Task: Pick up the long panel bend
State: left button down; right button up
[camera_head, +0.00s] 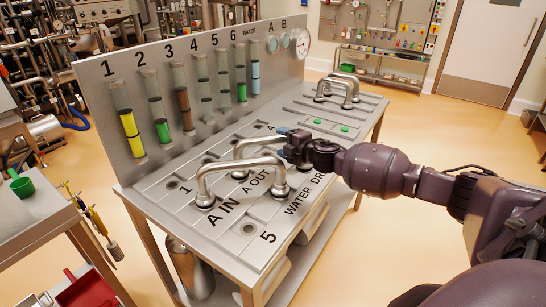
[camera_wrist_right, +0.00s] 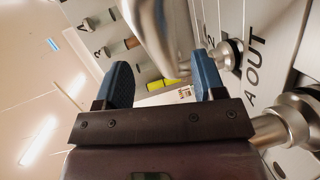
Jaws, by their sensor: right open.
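Two polished U-shaped bends stand on the panel's near part. The front bend (camera_head: 240,165) spans two ports near the A IN and A OUT labels. The bend behind it (camera_head: 254,141) runs to the right, its right end partly hidden by my right gripper. I cannot tell for sure which is the long panel bend. My right gripper (camera_head: 286,141) is open at the rear bend's right end. In the right wrist view a shiny bend tube (camera_wrist_right: 155,35) passes between and beyond the open blue fingers (camera_wrist_right: 164,82); contact is unclear. My left gripper is out of view.
Two more bends (camera_head: 341,86) stand on the panel's far right part. An upright board (camera_head: 205,100) with several sight tubes rises behind the panel. A side table with a green cup (camera_head: 20,184) is at left. Open floor lies right.

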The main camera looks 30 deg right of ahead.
aim_at(277, 141)
jog(key=shift+x, duration=1.75)
jog(key=shift+a+f, duration=0.15)
jog(key=shift+a, duration=0.05)
grip_shut()
